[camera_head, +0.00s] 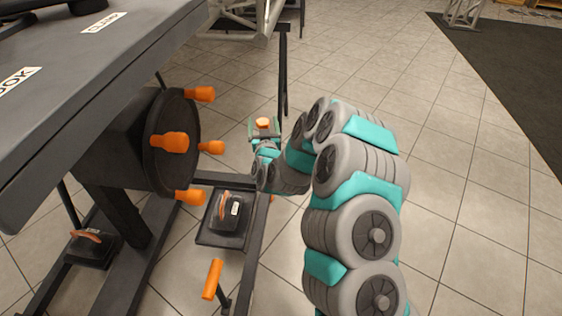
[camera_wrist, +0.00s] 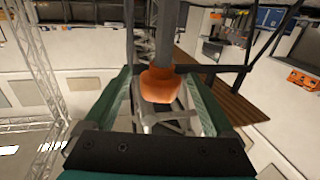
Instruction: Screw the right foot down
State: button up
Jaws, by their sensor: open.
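My gripper (camera_head: 264,131) reaches out at the far end of my arm, beside the dark frame. An orange knob (camera_head: 263,123) shows at the gripper in the head view. In the wrist view the orange knob (camera_wrist: 158,84), on a grey rod (camera_wrist: 167,35), sits between my two green fingers. The fingers stand apart, with a gap visible on each side of the knob, so the gripper is open around it. The foot itself cannot be made out; whatever is below the knob is hidden by my gripper and arm.
A dark table (camera_head: 100,75) fills the upper left. Below it a round black hub (camera_head: 157,125) carries several orange grips. Dark weights (camera_head: 229,215) and an orange-topped lever (camera_head: 212,279) stand along the frame. Tiled floor (camera_head: 460,190) on the right is clear.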

jog(key=n+y, duration=0.1)
jog(key=n+y+b, duration=0.1)
jog(key=y, duration=0.1)
jog(key=shift+d+g+y+b, duration=0.2)
jog(key=shift+g+y+b, duration=0.1)
jog(key=n+g+y, duration=0.1)
jog(key=n+y, duration=0.1)
jog(key=y, duration=0.1)
jog(key=shift+n, duration=0.3)
jog(key=n+y, duration=0.1)
jog(key=g+y+p, duration=0.1)
jog(key=shift+r+n+g+y, duration=0.2)
jog(key=shift+n+g+y, duration=0.1)
jog(key=shift+n+y, duration=0.1)
jog(key=shift+a+f+n+g+y+p, duration=0.15)
jog(key=shift+n+g+y+p, duration=1.2)
jog(key=shift+y+p, duration=0.2)
